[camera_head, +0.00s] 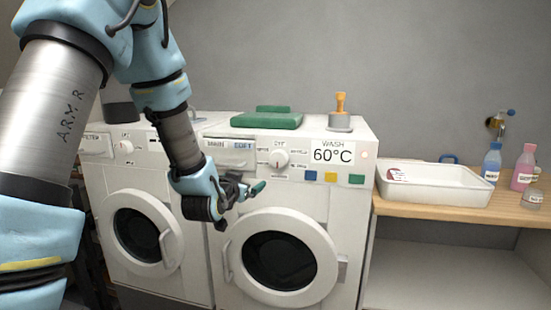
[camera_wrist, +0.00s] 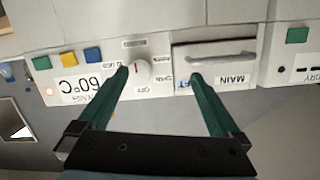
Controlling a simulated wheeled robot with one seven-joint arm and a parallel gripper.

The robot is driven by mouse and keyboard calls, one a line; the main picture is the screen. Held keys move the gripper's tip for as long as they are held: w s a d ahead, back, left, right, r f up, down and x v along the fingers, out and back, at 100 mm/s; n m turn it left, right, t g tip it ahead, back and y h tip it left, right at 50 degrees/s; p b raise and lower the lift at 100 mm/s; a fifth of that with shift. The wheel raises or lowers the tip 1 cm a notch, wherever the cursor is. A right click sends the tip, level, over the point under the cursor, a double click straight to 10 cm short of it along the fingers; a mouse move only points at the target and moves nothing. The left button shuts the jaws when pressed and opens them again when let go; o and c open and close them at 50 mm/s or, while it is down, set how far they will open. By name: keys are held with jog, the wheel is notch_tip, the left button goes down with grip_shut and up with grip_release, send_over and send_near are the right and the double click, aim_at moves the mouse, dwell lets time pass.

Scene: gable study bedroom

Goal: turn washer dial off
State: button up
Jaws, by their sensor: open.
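The washer (camera_head: 322,200) on the right has a round white dial (camera_head: 278,158) on its front panel, left of a "WASH 60°C" label (camera_head: 332,151). The dial also shows in the wrist view (camera_wrist: 138,73), which is upside down, with a red mark on it and "OFF" printed near it. My gripper (camera_head: 250,184) is open and empty in front of the panel, below and left of the dial in the head view. In the wrist view my gripper (camera_wrist: 160,76) has its left fingertip over the dial's edge and its right one over the drawer; contact cannot be told.
A detergent drawer (camera_head: 230,149) is beside the dial; blue, yellow and green buttons (camera_head: 330,177) are right of it. A white tray (camera_head: 435,187) and bottles are right.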

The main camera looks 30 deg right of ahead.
aim_at(278, 160)
jog(key=s+d+r+m+h, duration=0.1)
jog(key=s+d+r+h, duration=0.15)
jog(key=d, duration=0.25)
jog(key=shift+t, duration=0.3)
jog(key=p+x, duration=0.2)
jog(key=x, duration=0.3)
jog(key=p+x, duration=0.2)
jog(key=x, duration=0.3)
jog(key=shift+w, duration=0.45)
jog(key=c, duration=1.4)
jog(key=shift+f, duration=0.15)
